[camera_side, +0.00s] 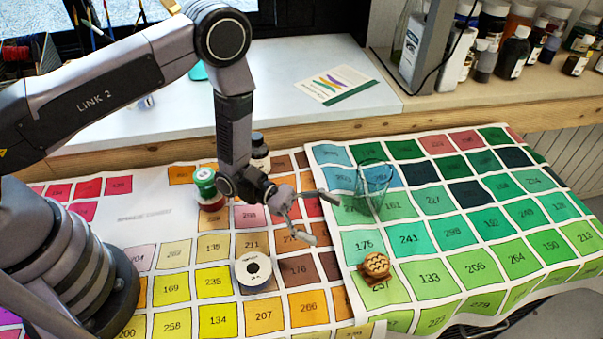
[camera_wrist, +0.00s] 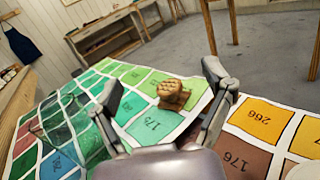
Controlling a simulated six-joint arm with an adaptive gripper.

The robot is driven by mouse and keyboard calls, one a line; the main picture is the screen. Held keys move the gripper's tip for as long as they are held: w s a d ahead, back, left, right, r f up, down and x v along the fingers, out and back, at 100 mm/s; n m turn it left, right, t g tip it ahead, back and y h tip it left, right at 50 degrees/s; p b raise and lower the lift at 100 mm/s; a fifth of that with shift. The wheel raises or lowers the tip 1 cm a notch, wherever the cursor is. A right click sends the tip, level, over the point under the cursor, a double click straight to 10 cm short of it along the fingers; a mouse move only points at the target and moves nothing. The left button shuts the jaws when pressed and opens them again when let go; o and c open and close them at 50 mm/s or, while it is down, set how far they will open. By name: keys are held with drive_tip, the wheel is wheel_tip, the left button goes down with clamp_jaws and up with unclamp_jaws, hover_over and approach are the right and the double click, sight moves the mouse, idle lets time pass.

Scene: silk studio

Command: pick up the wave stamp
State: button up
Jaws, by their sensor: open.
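The wave stamp (camera_side: 376,266) is a small brown wooden block with a wavy pattern on top. It stands on the green part of the colour chart, near its left edge in the side view. In the wrist view the stamp (camera_wrist: 174,93) shows between my fingers but farther out. My gripper (camera_side: 322,215) is open and empty, up and to the left of the stamp in the side view. The fingers also show in the wrist view (camera_wrist: 162,90), spread apart and not touching the stamp.
A white round spool (camera_side: 254,271) sits on the warm-coloured chart. A green-capped jar (camera_side: 207,188) and a dark bottle (camera_side: 260,152) stand behind my gripper. The chart right of the stamp is clear.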

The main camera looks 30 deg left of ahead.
sight(377, 263)
drive_tip(key=f+n+t, duration=0.1)
drive_tip(key=f, duration=0.1)
drive_tip(key=f+n+t, duration=0.1)
drive_tip(key=f, duration=0.2)
drive_tip(key=f+n+t, duration=0.1)
drive_tip(key=f, duration=0.2)
drive_tip(key=shift+s+a+y, duration=0.35)
drive_tip(key=shift+a+y, duration=0.05)
drive_tip(key=shift+d+f, duration=0.15)
drive_tip(key=x, duration=1.1)
drive_tip(key=shift+w+d, duration=0.15)
drive_tip(key=shift+d, duration=0.15)
drive_tip(key=c, duration=1.3)
drive_tip(key=shift+o, duration=0.2)
